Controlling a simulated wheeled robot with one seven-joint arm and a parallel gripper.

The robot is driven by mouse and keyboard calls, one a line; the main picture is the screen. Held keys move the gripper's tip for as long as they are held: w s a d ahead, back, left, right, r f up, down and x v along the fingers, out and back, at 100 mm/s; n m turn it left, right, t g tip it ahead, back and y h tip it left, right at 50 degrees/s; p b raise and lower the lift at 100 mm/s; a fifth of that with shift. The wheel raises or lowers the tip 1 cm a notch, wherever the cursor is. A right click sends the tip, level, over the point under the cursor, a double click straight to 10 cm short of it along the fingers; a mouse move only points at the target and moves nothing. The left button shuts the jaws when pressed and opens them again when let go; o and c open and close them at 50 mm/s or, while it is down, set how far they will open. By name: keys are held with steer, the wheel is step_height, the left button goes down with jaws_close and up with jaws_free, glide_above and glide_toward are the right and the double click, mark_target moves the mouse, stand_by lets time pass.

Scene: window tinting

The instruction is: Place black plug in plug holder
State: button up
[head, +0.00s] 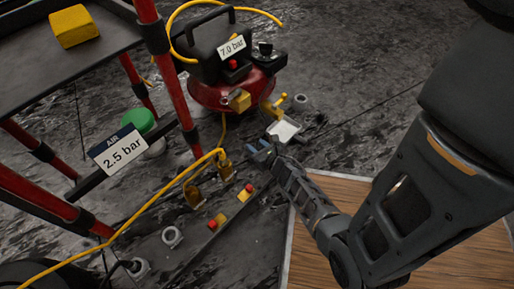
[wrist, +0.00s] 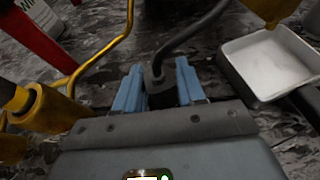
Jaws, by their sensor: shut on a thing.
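My gripper (head: 259,150) has blue fingers and is low over the dark floor, just below and left of a small white-faced box (head: 284,131). In the wrist view my gripper (wrist: 158,92) is shut on the black plug (wrist: 159,86), a dark block with a thick black cable (wrist: 190,38) rising from it. The plug is hidden or too small to make out in the head view. The white-faced box (wrist: 272,62) is to the right of the fingers in the wrist view, apart from them. I cannot tell which thing is the plug holder.
A red compressor (head: 232,90) marked 7.0 bar stands behind my gripper. A red-legged cart (head: 150,35) is at left, with a 2.5 bar sign (head: 118,150). Yellow hose (head: 165,208) and brass fittings (head: 225,168) lie close left. A wooden board (head: 345,200) is at right.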

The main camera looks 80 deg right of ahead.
steer(key=shift+f, duration=0.1)
steer(key=o, duration=1.1)
steer(key=shift+s+a+r, duration=0.15)
steer(key=shift+a+r, duration=0.05)
steer(key=shift+r, duration=0.05)
steer(key=p+v, duration=0.3)
steer(key=v, duration=0.8)
steer(key=shift+s+a, duration=0.15)
steer(key=shift+s, duration=0.05)
